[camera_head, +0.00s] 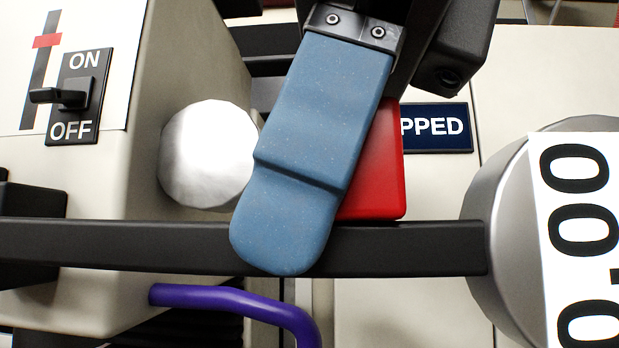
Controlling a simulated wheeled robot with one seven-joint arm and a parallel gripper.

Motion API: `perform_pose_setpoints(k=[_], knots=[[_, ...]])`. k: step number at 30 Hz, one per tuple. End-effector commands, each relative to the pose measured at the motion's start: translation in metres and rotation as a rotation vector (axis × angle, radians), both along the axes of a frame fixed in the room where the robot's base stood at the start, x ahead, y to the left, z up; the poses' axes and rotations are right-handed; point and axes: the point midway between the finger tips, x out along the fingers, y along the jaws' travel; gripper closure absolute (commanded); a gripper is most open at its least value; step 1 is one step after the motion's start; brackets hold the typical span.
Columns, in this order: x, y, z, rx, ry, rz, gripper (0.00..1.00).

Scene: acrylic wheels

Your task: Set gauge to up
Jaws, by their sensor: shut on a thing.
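My gripper (284,248) comes down from the top centre, with one blue finger in view. Its fingertip lies across a long dark horizontal bar (420,248), and the jaws look shut on that bar. The other finger is hidden. The bar's right end meets a round grey metal drum (500,225) with a white face (575,260) bearing large black digits turned on their side. I cannot tell for certain which part is the gauge. A vertical dark slot with a red marker (47,41) is on the white panel at the upper left.
An ON/OFF switch (75,97) is on the left panel. A faceted silver knob (208,155) stands left of the finger. A red block (385,175) and a dark sign ending in "PPED" (436,128) are partly hidden behind it. A purple curved handle (235,300) lies below the bar.

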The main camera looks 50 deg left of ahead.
Motion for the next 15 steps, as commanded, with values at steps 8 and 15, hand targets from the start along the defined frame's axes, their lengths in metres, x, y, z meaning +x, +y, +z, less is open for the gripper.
perform_pose_setpoints(k=[8,15], knots=[[-0.0043,-0.0008,0.0046,0.004,0.004,0.009,0.70],[-0.0026,-0.0004,0.0032,0.003,0.004,0.005,0.60]])
